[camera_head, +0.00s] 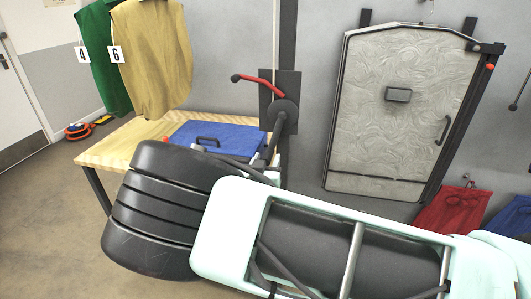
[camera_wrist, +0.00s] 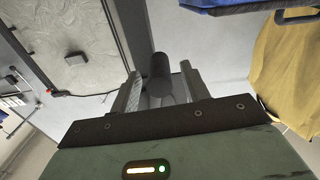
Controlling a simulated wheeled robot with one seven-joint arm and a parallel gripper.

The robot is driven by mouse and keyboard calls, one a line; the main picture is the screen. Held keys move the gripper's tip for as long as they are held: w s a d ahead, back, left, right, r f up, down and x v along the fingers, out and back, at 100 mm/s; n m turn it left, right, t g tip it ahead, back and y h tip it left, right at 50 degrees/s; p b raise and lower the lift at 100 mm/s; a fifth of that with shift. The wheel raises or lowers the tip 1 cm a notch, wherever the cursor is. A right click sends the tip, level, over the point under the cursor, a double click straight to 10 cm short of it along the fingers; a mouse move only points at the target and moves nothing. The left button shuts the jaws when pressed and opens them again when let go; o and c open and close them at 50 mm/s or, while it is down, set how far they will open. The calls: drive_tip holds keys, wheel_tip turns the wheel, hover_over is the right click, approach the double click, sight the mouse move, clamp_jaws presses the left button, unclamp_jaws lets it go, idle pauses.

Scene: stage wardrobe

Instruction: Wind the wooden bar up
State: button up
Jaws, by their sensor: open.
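A winch on a black plate (camera_head: 264,88) is fixed to the back wall. It has a round dark hub with a dark crank arm (camera_head: 281,135) slanting down from it, and a red lever (camera_head: 262,83) with a black knob. My gripper (camera_wrist: 159,76) is at the lower end of the crank, partly hidden in the head view by my own arm. In the wrist view its two jaws are open, one on each side of a dark round handle (camera_wrist: 159,68). I cannot tell whether they touch it. The wooden bar is not in view.
A wooden table (camera_head: 108,150) with a blue lidded box or panel (camera_head: 218,137) stands below the winch. Green (camera_head: 97,50) and yellow (camera_head: 153,55) cloths hang at left, tagged 4 and 6. A pale panel (camera_head: 397,105) is on the wall at right; red cloth (camera_head: 450,210) hangs below.

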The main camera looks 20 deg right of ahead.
drive_tip(key=shift+x, duration=0.9)
drive_tip(key=shift+c, duration=0.4)
clamp_jaws()
drive_tip(key=shift+w+a+m+b, duration=0.15)
drive_tip(key=shift+a+m+b, duration=0.15)
drive_tip(key=shift+b, duration=0.1)
